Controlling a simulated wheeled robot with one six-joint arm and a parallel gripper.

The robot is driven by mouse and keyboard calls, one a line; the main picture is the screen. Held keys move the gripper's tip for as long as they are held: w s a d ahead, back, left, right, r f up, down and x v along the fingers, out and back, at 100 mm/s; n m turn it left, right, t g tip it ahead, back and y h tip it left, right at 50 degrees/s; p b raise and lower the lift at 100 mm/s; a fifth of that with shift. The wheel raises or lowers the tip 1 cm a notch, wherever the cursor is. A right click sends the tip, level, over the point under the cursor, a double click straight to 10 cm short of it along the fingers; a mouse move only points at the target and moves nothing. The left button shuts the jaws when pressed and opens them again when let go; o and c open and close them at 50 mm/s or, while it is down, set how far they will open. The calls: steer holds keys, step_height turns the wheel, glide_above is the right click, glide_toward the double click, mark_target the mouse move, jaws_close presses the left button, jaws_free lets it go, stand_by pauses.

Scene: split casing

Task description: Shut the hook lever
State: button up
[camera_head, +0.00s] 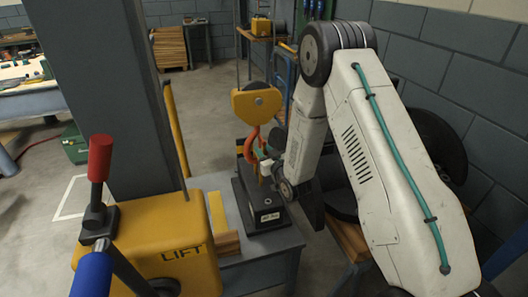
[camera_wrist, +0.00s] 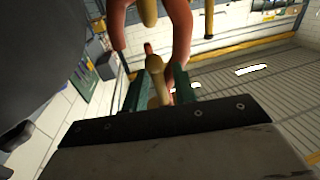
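The red-orange hook (camera_head: 249,146) hangs under a yellow pulley block (camera_head: 257,104) in the head view. The hook's two curved sides also fill the upper middle of the wrist view (camera_wrist: 182,30). A tan lever (camera_wrist: 156,88) stands inside the hook's opening. My gripper (camera_wrist: 160,80) has its two green fingers on either side of this lever, and they look apart, with a narrow gap on the right of the lever. In the head view my gripper (camera_head: 264,158) is at the hook, where my wrist partly hides the lever. Contact between fingers and lever cannot be made out.
A black block with a white label (camera_head: 267,216) stands on a grey table (camera_head: 262,254) below the hook. A yellow lift housing (camera_head: 150,250) with a red-knobbed lever (camera_head: 100,160) and a grey column (camera_head: 105,90) stand left. A block wall (camera_head: 450,60) is on the right.

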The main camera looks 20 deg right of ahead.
steer(key=shift+c, duration=0.3)
jaws_close()
steer(key=shift+d+n, duration=0.1)
steer(key=shift+n, duration=0.2)
steer(key=shift+d+r+n+g, duration=0.15)
steer(key=shift+d+n, duration=0.1)
steer(key=shift+n, duration=0.55)
steer(key=shift+d+n+g, duration=0.1)
steer(key=shift+d+n, duration=0.15)
steer(key=shift+n, duration=0.55)
steer(key=shift+d+r+n+g, duration=0.15)
steer(key=shift+d+n, duration=0.1)
steer(key=shift+n, duration=0.55)
steer(key=shift+o, duration=0.3)
jaws_free()
